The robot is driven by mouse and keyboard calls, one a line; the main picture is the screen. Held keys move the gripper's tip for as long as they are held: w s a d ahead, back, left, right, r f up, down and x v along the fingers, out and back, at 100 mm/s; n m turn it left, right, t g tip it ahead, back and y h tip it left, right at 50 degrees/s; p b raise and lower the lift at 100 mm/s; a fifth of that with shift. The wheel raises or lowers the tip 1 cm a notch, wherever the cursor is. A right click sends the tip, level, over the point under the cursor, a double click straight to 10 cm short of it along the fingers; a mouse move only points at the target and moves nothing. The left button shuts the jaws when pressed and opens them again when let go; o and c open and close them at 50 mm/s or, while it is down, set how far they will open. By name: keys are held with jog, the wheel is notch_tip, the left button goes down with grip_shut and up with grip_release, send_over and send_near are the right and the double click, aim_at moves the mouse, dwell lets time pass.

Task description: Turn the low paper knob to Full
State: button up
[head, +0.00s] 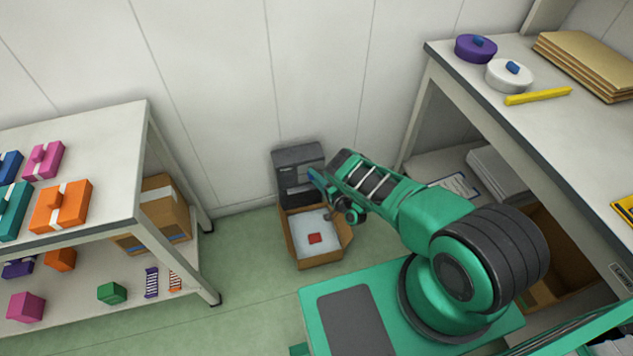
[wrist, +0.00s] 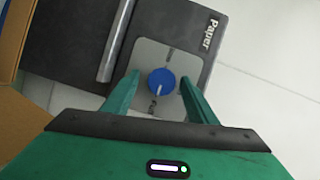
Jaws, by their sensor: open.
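The paper knob (wrist: 161,81) is a round blue dial with a pale pointer mark, on a light grey plate (wrist: 184,60) in the wrist view. The plate is on a dark grey unit (wrist: 170,18) labelled "Paper". In the head view this dark unit (head: 298,158) stands low against the wall, and my arm hides the knob. My gripper (wrist: 158,85) is open, with its green fingers on either side of the knob; I cannot tell whether they touch it. The markings around the dial are too small to read. In the head view my gripper (head: 318,180) is at the unit's front.
An open cardboard box (head: 322,257) with a red square inside sits on the floor below the unit. A shelf rack (head: 95,190) with coloured boxes stands left. A workbench (head: 560,130) with purple and white round containers stands right. Green floor (head: 240,270) is clear between.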

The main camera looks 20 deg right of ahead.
jog(key=shift+s, duration=0.1)
jog(key=v, duration=1)
jog(key=shift+s+d, duration=0.2)
